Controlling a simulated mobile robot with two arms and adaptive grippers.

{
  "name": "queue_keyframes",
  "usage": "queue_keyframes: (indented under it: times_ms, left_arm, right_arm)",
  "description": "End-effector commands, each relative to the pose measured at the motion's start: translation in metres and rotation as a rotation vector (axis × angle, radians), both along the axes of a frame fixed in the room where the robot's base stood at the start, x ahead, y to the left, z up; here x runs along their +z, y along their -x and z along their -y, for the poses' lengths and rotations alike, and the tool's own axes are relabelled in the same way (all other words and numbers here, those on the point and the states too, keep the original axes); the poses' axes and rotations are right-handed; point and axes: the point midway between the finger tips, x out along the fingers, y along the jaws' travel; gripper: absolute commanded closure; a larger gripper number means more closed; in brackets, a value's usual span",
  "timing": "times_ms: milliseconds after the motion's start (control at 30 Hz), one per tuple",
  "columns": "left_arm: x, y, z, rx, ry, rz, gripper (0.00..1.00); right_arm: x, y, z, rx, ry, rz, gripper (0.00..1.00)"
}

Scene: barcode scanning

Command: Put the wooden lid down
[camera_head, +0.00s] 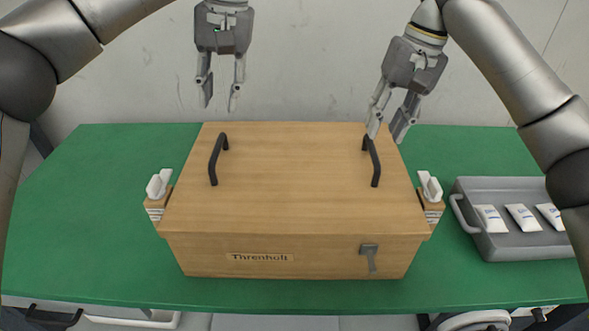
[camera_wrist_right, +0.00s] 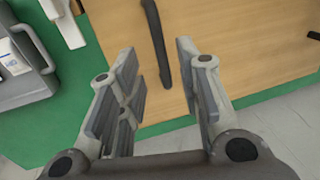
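The wooden lid (camera_head: 290,185) sits on the wooden box (camera_head: 310,262) marked "Threnholt". The lid has two black handles: a left handle (camera_head: 217,160) and a right handle (camera_head: 371,162). My left gripper (camera_head: 219,104) is open and empty, above and behind the left handle. My right gripper (camera_head: 387,135) is open and empty, near the far end of the right handle. In the right wrist view the right handle (camera_wrist_right: 156,40) lies beyond the open fingertips, apart from them, and the lid (camera_wrist_right: 240,35) fills the upper right.
White clips on small wooden blocks flank the box, one left (camera_head: 158,184) and one right (camera_head: 430,187). A grey tray (camera_head: 520,247) with several white packets stands at the right on the green table (camera_head: 80,230). The table's left side is clear. A wall stands behind.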

Motion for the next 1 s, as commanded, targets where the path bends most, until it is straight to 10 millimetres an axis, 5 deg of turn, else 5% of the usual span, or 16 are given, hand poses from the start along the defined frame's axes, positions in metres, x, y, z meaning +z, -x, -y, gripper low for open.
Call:
queue_keyframes:
  times_ms: [333,1000]
  left_arm:
    - [0.000,0.000,0.000,0.000,0.000,0.000,0.67]
    - [0.000,0.000,0.000,0.000,0.000,0.000,0.67]
  right_arm:
    - [0.044,-0.001,0.009,-0.001,0.000,0.000,0.67]
    - [0.049,0.000,0.010,0.000,0.000,-0.001,0.67]
